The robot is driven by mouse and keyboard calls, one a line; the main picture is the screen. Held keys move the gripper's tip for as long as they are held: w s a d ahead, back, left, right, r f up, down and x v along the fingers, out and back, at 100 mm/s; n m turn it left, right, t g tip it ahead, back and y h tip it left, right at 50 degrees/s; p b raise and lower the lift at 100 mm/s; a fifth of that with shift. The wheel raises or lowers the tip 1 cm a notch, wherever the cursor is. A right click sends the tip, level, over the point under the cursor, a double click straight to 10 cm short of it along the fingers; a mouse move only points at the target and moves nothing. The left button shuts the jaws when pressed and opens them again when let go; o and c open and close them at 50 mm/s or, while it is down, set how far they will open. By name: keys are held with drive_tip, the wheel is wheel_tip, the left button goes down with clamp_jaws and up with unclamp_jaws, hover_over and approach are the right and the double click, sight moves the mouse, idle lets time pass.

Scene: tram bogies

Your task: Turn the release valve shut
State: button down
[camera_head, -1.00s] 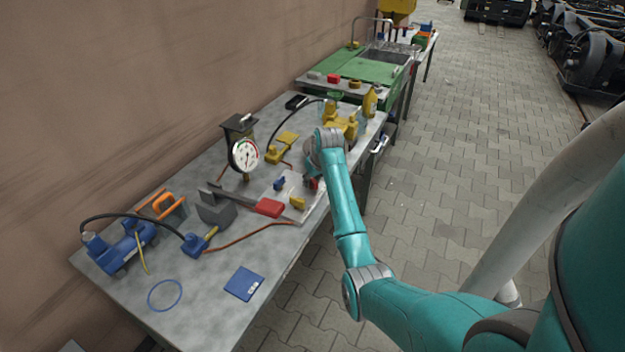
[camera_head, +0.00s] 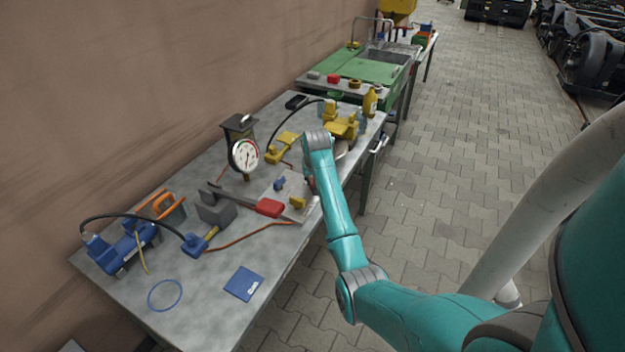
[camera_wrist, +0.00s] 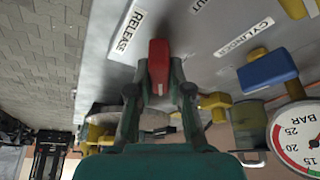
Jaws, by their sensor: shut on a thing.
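The release valve's red handle (camera_wrist: 159,52) shows in the wrist view, beside a white label reading RELEASE (camera_wrist: 129,30). My gripper (camera_wrist: 158,74) is shut on this red handle, with one finger on each side. The handle stands close to the metal valve plate (camera_wrist: 205,70). In the head view my wrist and arm cover the red handle and fingertips. The plate (camera_head: 290,211) shows there, with a blue valve handle (camera_head: 279,183) and a yellow valve handle (camera_head: 297,202). The blue handle (camera_wrist: 268,70) is right of my gripper in the wrist view, near the CYLINDER label.
A pressure gauge (camera_head: 244,156) stands behind the plate. A red-gripped lever (camera_head: 268,207) lies left of it. Blue pump (camera_head: 125,250) and yellow cylinder parts (camera_head: 340,122) stand on the workbench (camera_head: 205,300).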

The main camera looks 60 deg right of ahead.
drive_tip(key=m+g, duration=0.1)
drive_tip(key=m, duration=0.2)
drive_tip(key=m+g+h, duration=0.1)
drive_tip(key=m, duration=0.2)
drive_tip(key=shift+m, duration=0.4)
idle(0.4)
drive_tip(key=c, duration=1.1)
unclamp_jaws()
drive_tip(key=v, duration=1.2)
drive_tip(key=shift+w, duration=0.25)
